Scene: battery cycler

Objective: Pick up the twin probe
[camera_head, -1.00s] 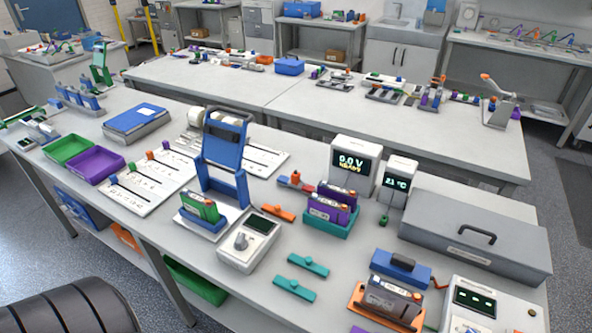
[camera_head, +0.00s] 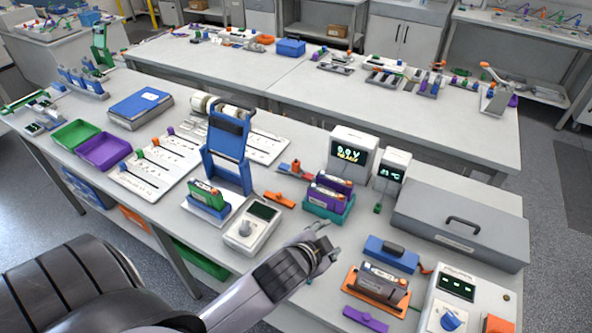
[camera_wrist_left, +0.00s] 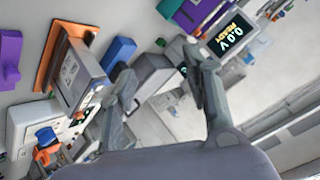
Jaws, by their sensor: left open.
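I cannot tell for certain which item is the twin probe. A blue block with a dark grip on top (camera_head: 391,254) lies on the near bench, just behind a battery in an orange holder (camera_head: 352,284). The blue block also shows in the left wrist view (camera_wrist_left: 119,50), beyond my left fingers. My left gripper (camera_head: 326,246) is open and empty above the bench, to the left of the blue block. Its two spread fingers show in the left wrist view (camera_wrist_left: 163,88). My right gripper is not in view.
The voltage meter (camera_head: 352,155) reads 0.0 V READY behind a teal tray (camera_head: 327,213) with purple batteries. A grey lidded case (camera_head: 461,229) stands right of the meter. A purple bar (camera_head: 365,318) lies near the front edge. A white instrument (camera_head: 249,229) stands left of my arm.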

